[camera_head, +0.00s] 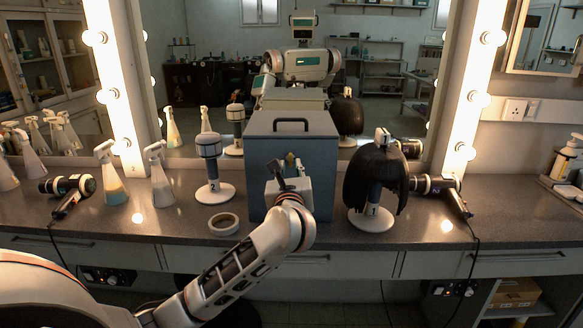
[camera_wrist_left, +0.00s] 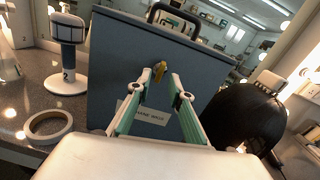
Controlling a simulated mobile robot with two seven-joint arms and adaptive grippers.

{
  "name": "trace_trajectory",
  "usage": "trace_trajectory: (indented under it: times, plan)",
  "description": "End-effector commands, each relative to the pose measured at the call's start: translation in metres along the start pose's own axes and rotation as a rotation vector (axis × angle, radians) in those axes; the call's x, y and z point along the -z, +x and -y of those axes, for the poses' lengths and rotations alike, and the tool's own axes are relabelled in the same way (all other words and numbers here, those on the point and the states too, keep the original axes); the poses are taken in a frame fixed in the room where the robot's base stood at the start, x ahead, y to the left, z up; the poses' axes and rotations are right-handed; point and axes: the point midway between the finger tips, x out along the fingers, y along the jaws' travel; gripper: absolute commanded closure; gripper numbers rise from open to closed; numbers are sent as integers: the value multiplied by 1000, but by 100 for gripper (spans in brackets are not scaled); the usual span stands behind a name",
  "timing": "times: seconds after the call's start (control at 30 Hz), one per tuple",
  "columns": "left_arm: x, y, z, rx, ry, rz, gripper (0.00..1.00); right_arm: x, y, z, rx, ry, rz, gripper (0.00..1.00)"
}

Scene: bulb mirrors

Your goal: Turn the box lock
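The box (camera_head: 292,150) is a blue-grey case with a dark top handle, standing upright on the counter before the mirror. Its front also fills the middle of the left wrist view (camera_wrist_left: 115,70). A small gold lock (camera_wrist_left: 159,71) sits on that front, above a white label partly hidden by a finger. My left gripper (camera_head: 290,171) is in front of the box. Its pale green fingers (camera_wrist_left: 162,76) point at the lock, tips apart on either side of it; I see no clear contact. My right gripper is not in view.
A wig on a stand (camera_head: 375,180) is right of the box, close to it. A bare stand (camera_head: 212,168) and a tape roll (camera_head: 224,223) are left. The counter (camera_head: 520,225) is clear at right.

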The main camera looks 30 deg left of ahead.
Motion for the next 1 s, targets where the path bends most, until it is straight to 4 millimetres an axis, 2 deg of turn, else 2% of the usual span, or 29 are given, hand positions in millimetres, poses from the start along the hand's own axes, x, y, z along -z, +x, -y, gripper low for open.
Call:
trace_trajectory:
  times: [0.17,0.37,0.87,0.93,0.97,1.0]
  plan:
    - [3,20,-1,-2,4,1,79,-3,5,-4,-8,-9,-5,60]
    - [0,21,0,0,1,1,79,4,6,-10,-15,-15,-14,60]
    - [0,27,0,0,1,1,79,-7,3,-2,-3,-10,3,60]
    - [0,27,0,0,1,1,95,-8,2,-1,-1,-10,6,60]
    - [0,27,0,0,1,1,100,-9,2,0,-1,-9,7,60]
    - [0,27,0,0,1,1,100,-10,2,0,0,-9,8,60]
